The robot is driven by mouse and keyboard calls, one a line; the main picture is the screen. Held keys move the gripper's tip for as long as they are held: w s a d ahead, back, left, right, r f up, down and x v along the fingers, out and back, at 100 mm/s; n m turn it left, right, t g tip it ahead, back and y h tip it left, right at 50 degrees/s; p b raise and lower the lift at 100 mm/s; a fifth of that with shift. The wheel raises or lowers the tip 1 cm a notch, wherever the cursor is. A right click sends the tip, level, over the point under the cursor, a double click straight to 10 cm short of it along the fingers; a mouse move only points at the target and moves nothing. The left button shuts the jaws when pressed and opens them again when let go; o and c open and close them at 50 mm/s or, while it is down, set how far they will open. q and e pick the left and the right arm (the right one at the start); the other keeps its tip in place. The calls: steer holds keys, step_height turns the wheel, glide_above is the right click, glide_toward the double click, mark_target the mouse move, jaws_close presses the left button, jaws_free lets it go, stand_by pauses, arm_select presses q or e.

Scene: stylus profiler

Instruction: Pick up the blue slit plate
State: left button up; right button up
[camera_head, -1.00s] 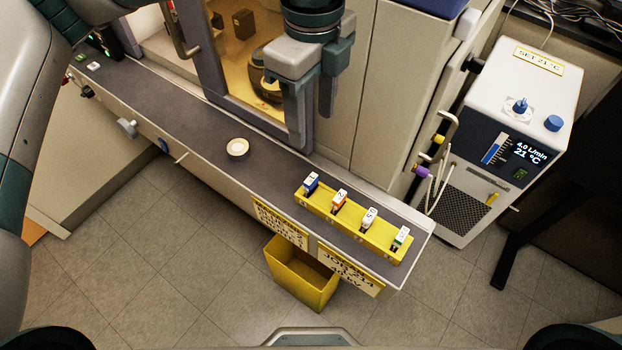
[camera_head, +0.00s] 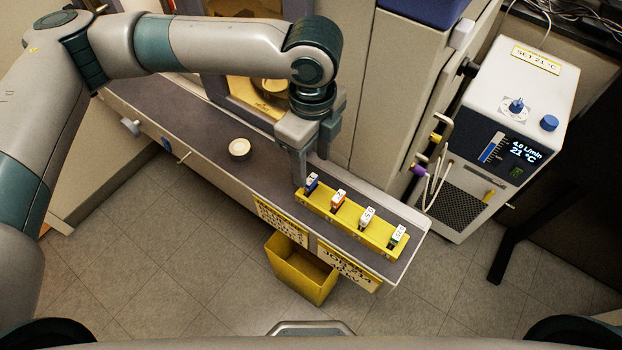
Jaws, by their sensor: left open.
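The blue slit plate (camera_head: 311,185) stands at the left end of a yellow rack (camera_head: 350,222) on the grey ledge, with a white label on its top. No plate is between the jaws as far as I can see. My right gripper is out of view.
A round cream dish (camera_head: 239,149) sits on the ledge left of the rack. A yellow bin (camera_head: 300,270) is below the ledge's front edge. A white chiller unit (camera_head: 515,120) with hoses stands at right. The cabinet wall rises close behind the ledge.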

mark_target(311, 179)
arm_select(q)
steer(key=shift+f, duration=0.55)
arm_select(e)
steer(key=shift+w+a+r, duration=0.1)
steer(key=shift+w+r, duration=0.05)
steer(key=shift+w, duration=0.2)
arm_select(q)
steer(key=shift+s+f+p, duration=0.1)
steer(key=shift+f+p, duration=0.35)
step_height(311, 179, down, 3)
steer(key=shift+s+a+f+p, duration=0.1)
steer(key=shift+s+p, duration=0.05)
steer(key=shift+p, duration=0.5)
steer(key=shift+f, duration=0.55)
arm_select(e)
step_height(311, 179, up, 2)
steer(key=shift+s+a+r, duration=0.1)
arm_select(q)
steer(key=c, duration=1.1)
